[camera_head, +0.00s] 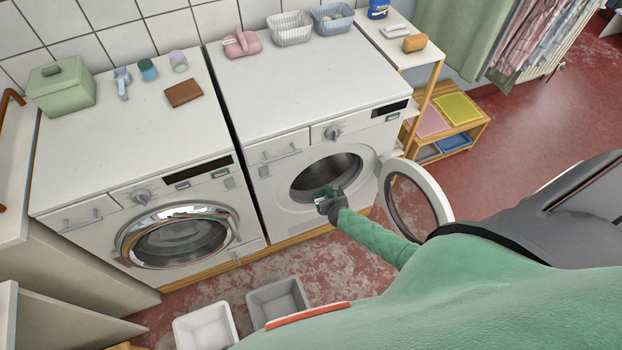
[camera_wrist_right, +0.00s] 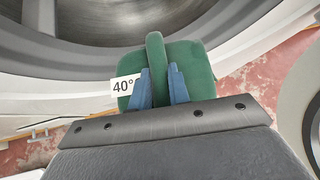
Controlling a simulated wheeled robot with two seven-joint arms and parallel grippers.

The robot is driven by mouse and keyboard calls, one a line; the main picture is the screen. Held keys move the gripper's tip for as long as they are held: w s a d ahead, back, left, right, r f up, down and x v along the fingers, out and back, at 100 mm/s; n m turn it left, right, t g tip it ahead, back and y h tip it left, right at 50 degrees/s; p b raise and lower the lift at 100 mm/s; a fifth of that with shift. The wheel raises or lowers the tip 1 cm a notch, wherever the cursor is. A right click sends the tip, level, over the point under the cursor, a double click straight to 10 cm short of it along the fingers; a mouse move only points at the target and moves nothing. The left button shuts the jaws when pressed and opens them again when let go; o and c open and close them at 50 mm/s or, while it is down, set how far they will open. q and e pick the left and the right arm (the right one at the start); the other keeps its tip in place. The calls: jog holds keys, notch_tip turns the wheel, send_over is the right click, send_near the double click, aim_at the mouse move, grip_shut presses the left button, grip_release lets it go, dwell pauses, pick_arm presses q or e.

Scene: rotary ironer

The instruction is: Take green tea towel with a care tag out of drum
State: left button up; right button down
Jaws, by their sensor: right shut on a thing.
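My right gripper (camera_head: 326,201) is at the lower rim of the right machine's open drum (camera_head: 325,172). It is shut on the green tea towel (camera_head: 321,193), which shows as a small folded bundle in front of the opening. In the right wrist view, blue fingers (camera_wrist_right: 160,88) pinch a raised fold of the towel (camera_wrist_right: 196,65). The white care tag (camera_wrist_right: 124,87) reading 40° sticks out at the towel's left. The drum mouth (camera_wrist_right: 95,22) lies just beyond the towel; I cannot tell whether any cloth still touches the rim. My left gripper is not in view.
The round door (camera_head: 443,199) stands open to the right of the arm. The left machine's door (camera_head: 180,236) is shut. Two bins, white (camera_head: 205,327) and grey (camera_head: 278,300), stand on the floor below. A wooden shelf (camera_head: 462,132) stands at the right.

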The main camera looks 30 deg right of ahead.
jog(key=shift+s+a+p, duration=0.15)
jog(key=shift+s+p, duration=0.2)
jog(key=shift+s, duration=1.85)
